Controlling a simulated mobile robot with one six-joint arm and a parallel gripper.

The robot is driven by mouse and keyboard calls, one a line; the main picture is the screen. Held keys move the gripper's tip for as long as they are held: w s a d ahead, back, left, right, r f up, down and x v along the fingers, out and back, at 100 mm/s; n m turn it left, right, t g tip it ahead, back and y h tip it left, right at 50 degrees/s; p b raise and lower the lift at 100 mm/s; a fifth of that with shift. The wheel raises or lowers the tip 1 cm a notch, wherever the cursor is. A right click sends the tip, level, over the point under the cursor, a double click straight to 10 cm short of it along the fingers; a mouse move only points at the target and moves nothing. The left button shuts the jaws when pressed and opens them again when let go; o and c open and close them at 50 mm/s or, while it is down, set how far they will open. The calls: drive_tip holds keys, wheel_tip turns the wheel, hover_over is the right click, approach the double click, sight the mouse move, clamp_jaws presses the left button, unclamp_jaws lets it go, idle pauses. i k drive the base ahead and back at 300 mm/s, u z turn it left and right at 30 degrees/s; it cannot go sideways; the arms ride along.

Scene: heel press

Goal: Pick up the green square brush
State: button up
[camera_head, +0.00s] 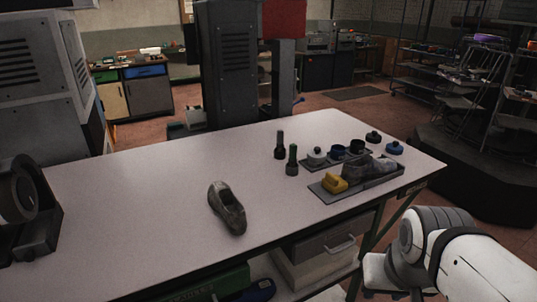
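A small dark-green upright item (292,160) stands on the pale tabletop (120,205), right of the middle of the picture. It has a narrow upper part and a wider base. It is the only green tool-like thing I see on the table, but it is too small to tell whether it is the square brush. A similar near-black upright item (279,146) stands just behind it to the left. My white and grey arm shows at the lower right, apart from these items. My gripper is not in view.
A dark shoe (226,207) lies mid-table. To the right, a dark tray (322,193) holds a yellow block (335,184) and another shoe (366,168). Several small round containers stand behind it. A dark machine (24,205) sits at the left. The table's left-middle is clear.

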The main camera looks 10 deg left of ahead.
sight(293, 159)
drive_tip(key=z, duration=0.05)
drive_tip(key=i, duration=1)
drive_tip(key=u, duration=0.1)
